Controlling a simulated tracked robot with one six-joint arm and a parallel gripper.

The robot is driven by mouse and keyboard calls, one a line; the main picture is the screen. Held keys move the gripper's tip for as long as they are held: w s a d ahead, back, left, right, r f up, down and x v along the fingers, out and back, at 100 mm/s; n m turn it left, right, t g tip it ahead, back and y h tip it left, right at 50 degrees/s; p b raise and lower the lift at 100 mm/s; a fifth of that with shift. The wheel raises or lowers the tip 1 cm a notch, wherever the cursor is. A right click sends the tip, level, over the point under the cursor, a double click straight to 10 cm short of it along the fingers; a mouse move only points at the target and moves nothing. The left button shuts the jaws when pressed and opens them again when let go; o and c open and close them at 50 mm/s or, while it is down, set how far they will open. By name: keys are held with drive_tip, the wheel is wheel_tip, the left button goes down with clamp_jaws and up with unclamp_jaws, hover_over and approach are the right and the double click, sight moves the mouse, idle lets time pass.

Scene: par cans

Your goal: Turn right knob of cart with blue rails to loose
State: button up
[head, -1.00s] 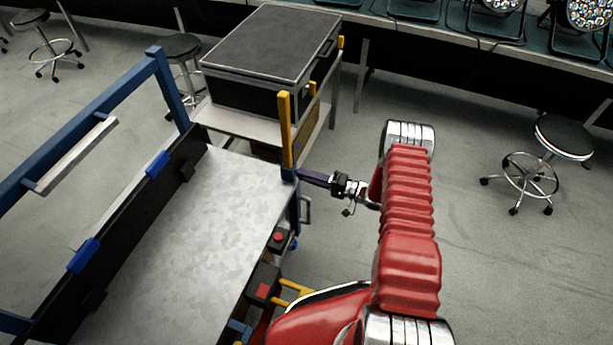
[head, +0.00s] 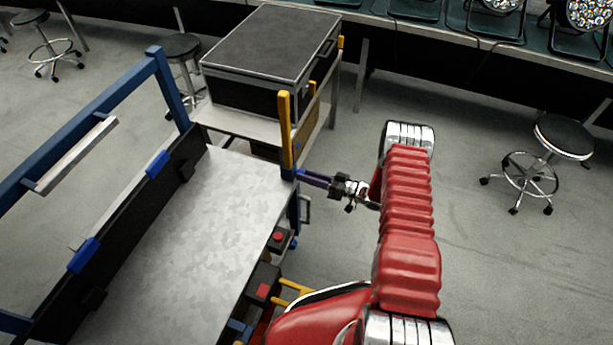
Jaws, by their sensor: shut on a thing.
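The cart with blue rails (head: 168,88) stands at the left, with a bare grey metal deck (head: 210,215). At its far right corner a blue post carries a yellow upright (head: 285,130). My gripper (head: 302,175), with dark purple fingers, reaches in from the right to the outer side of this corner, just below the yellow upright. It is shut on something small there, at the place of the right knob. The knob itself is hidden by the fingers, so its setting cannot be seen.
Red buttons on dark boxes (head: 263,290) sit along the cart's right side. A second cart with a black case (head: 270,55) stands close behind. A stool (head: 563,138) is at the right. Par cans (head: 587,12) line the back bench. Open floor lies right of my arm.

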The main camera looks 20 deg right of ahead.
drive_tip(key=shift+s+f+n, duration=0.1)
drive_tip(key=shift+f+n, duration=0.15)
drive_tip(key=shift+n, duration=0.25)
drive_tip(key=o, duration=1.1)
drive_tip(key=shift+r, duration=0.15)
drive_tip(key=v, duration=1.3)
drive_tip(key=shift+s+d, duration=0.15)
drive_tip(key=shift+d, duration=0.2)
